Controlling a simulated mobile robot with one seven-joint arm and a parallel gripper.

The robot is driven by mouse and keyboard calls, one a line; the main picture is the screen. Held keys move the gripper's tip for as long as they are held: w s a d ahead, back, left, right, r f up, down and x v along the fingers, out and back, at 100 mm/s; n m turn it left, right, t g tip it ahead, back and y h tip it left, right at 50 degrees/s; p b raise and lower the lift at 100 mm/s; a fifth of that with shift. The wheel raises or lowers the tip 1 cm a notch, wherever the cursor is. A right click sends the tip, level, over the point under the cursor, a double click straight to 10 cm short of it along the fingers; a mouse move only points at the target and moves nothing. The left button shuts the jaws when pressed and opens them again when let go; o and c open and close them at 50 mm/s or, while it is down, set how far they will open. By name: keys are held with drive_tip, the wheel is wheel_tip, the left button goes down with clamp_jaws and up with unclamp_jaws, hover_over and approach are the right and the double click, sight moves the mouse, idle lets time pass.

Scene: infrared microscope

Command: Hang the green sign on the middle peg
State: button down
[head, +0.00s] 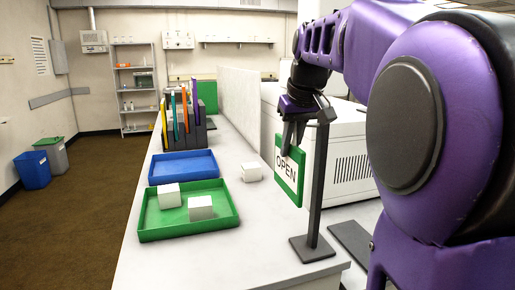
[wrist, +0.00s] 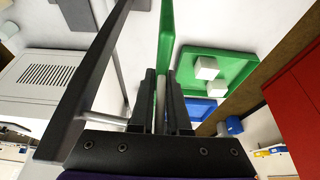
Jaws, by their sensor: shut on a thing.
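The green sign (head: 291,177) has a white face reading OPEN and hangs roughly upright from my gripper (head: 292,140). My gripper is shut on its upper part. In the wrist view, the sign (wrist: 166,38) shows edge-on between my fingers (wrist: 161,100). A dark post (head: 318,185) on a flat base (head: 312,248) stands just right of the sign. In the wrist view, the post (wrist: 92,82) is left of my fingers, with a grey rod-like peg (wrist: 105,117) beside it. I cannot tell which peg is the middle one, or whether the sign touches any.
A green tray (head: 150,236) with two white blocks and a blue tray (head: 158,178) lie on the white bench. A rack of coloured panels (head: 184,135) stands behind. A white instrument (head: 345,160) is close behind the post.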

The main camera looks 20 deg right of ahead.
drive_tip(key=d, duration=0.2)
drive_tip(key=d+f, duration=0.1)
drive_tip(key=d, duration=0.1)
drive_tip(key=shift+d, duration=0.35)
